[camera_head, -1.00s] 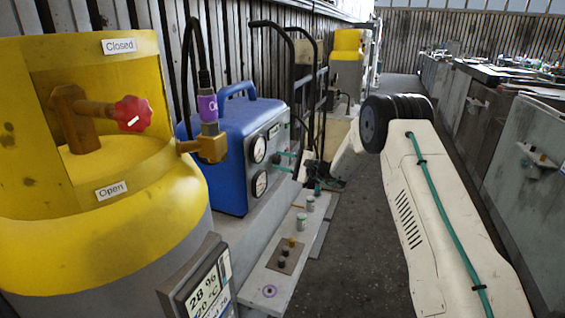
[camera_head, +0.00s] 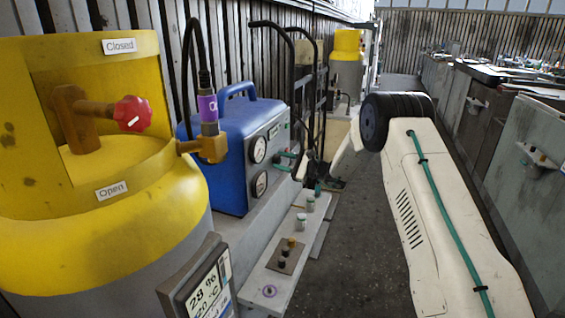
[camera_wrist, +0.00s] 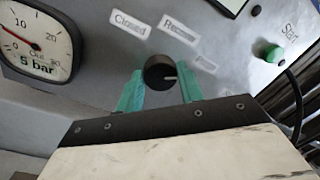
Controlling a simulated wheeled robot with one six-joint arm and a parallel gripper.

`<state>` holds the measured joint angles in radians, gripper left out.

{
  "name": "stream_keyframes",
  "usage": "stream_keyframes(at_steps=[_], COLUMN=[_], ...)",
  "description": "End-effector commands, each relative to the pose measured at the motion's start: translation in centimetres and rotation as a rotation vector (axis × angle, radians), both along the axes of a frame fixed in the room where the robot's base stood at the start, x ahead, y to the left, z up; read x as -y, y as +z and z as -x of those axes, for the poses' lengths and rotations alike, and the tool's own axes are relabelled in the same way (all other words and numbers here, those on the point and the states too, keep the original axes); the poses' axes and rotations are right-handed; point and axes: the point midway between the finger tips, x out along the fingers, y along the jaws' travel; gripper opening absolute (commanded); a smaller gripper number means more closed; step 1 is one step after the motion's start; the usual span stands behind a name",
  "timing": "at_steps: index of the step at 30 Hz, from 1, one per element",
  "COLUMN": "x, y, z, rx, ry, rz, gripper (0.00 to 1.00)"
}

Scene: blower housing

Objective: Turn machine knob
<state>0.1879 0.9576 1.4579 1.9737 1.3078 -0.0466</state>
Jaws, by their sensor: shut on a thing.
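A round black knob (camera_wrist: 160,72) with a pale pointer mark sits on the grey machine panel in the wrist view. The mark points to the right. My gripper (camera_wrist: 161,86) has a green finger on each side of the knob and is shut on it. Labels reading "Closed" (camera_wrist: 129,24) and "Recovery" (camera_wrist: 178,28) stand above the knob, with a smaller blurred label to their right. In the head view my gripper (camera_head: 290,162) is at the front panel of the blue machine (camera_head: 222,150); the knob cannot be made out there.
A pressure gauge (camera_wrist: 32,42) is left of the knob and a green Start button (camera_wrist: 272,53) is to the right. A yellow tank (camera_head: 150,195) with a red valve knob (camera_head: 132,113) stands at left. A black hand truck (camera_head: 318,100) stands just behind the machine.

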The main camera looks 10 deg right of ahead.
Motion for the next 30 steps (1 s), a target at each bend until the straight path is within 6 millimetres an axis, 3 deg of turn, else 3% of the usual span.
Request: stream_keyframes(at_steps=[7, 8, 9, 10, 20, 30], x=[0.2, 0.2, 0.2, 0.2, 0.2, 4.6], y=[-0.1, -0.1, -0.1, -0.1, -0.1, -0.3], z=[0.0, 0.0, 0.0, 0.0, 0.2, 3.4], rx=[-0.002, -0.003, -0.003, -0.002, -0.001, -0.001], ry=[-0.005, -0.004, -0.004, -0.003, -0.001, -0.004], rz=[-0.001, 0.000, 0.000, -0.001, 0.000, 0.000], gripper=[0.14, 0.42, 0.54, 0.59, 0.59, 0.59])
